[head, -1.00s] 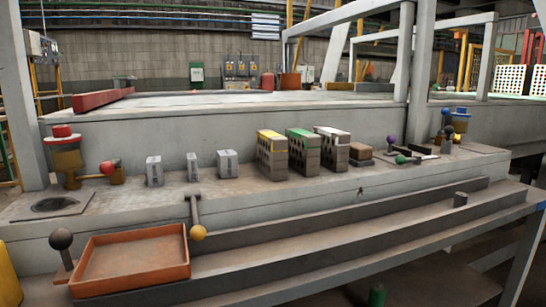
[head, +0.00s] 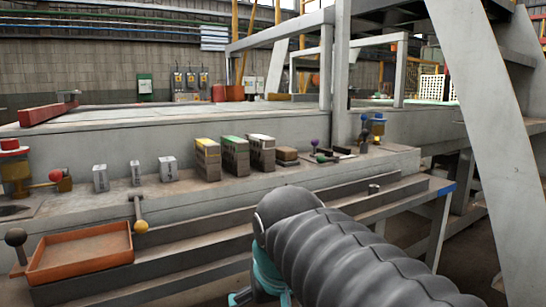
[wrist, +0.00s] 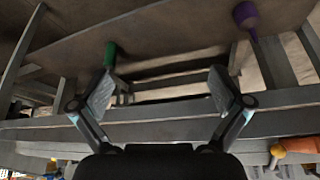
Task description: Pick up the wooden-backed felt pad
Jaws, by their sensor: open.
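The wooden-backed felt pad appears to be the low brown block (head: 286,154) on the grey ledge, just right of the hollow brick with the white top. Its layers are too small to make out in the head view, and I cannot pick it out in the wrist view. My gripper (wrist: 160,92) is open and empty in the wrist view, its two fingers spread wide. In the head view my arm crosses the lower right, in front of and well below the ledge, and the gripper end is mostly hidden or cut off.
Three hollow bricks with yellow (head: 207,158), green (head: 235,156) and white (head: 261,153) tops stand left of the pad. An orange tray (head: 80,254) sits lower left. A slanted grey beam (head: 495,130) rises at right.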

